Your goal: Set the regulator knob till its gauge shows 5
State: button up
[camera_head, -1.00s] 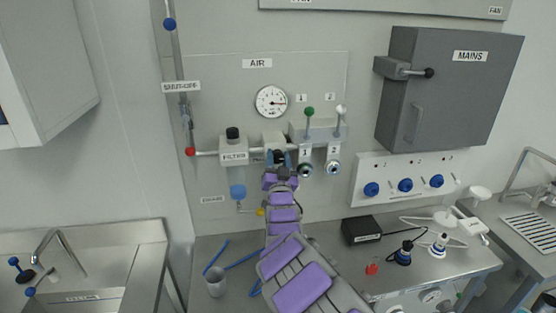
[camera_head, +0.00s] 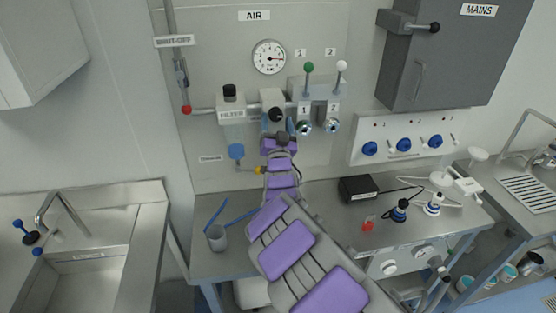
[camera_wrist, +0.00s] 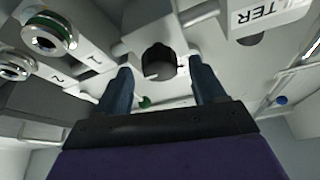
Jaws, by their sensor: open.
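The AIR gauge (camera_head: 269,57) is a round white dial on the wall panel. Its needle points to the right; its numbers are too small to read surely. The black regulator knob (camera_head: 275,115) sits on the front of a light grey block below the gauge. My gripper (camera_head: 278,134) is just below the knob in the head view. In the wrist view, the knob (camera_wrist: 158,62) with its white mark shows between and a little beyond the two open blue fingers of my gripper (camera_wrist: 161,77). Nothing is held, and I see no finger touching the knob.
The FILTER unit (camera_head: 231,113) stands left of the regulator. Valves 1 and 2, with a green lever (camera_head: 309,67) and a white lever (camera_head: 341,66), are close on its right. A grey MAINS box (camera_head: 450,50) juts out farther right. The bench (camera_head: 330,222) lies below.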

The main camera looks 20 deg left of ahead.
jog(key=v, duration=1.5)
jog(key=shift+a, duration=0.1)
